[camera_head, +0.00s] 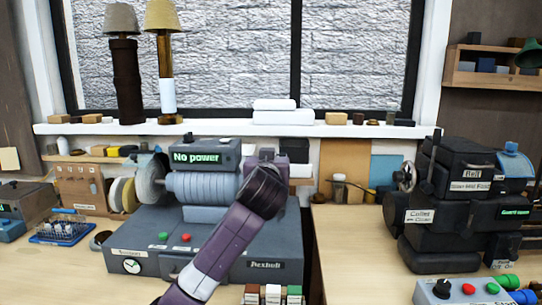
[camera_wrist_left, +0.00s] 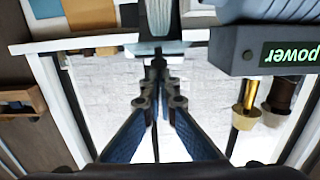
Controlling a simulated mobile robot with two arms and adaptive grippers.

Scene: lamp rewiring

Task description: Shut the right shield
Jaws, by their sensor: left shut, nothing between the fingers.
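The bench grinder (camera_head: 203,188) stands on a grey base (camera_head: 205,245) with a red and a green button; its display (camera_head: 194,157) reads "No power". A grey wheel (camera_head: 150,182) shows at its left end. My left arm crosses in front of its right end, hiding the right wheel and shield there. My left gripper (camera_wrist_left: 157,75) is shut and empty in the left wrist view. Just beyond its fingertips is a pale blue piece (camera_wrist_left: 159,18) with a dark bar under it, possibly the right shield; I cannot tell its position. My right gripper is out of view.
A dark machine (camera_head: 462,205) with a crank stands on the right bench. Two lamps (camera_head: 124,80) (camera_head: 166,75) stand on the window sill (camera_head: 220,128). A blue tray (camera_head: 63,230) sits at left. Small labelled blocks (camera_head: 272,294) are below the grinder base.

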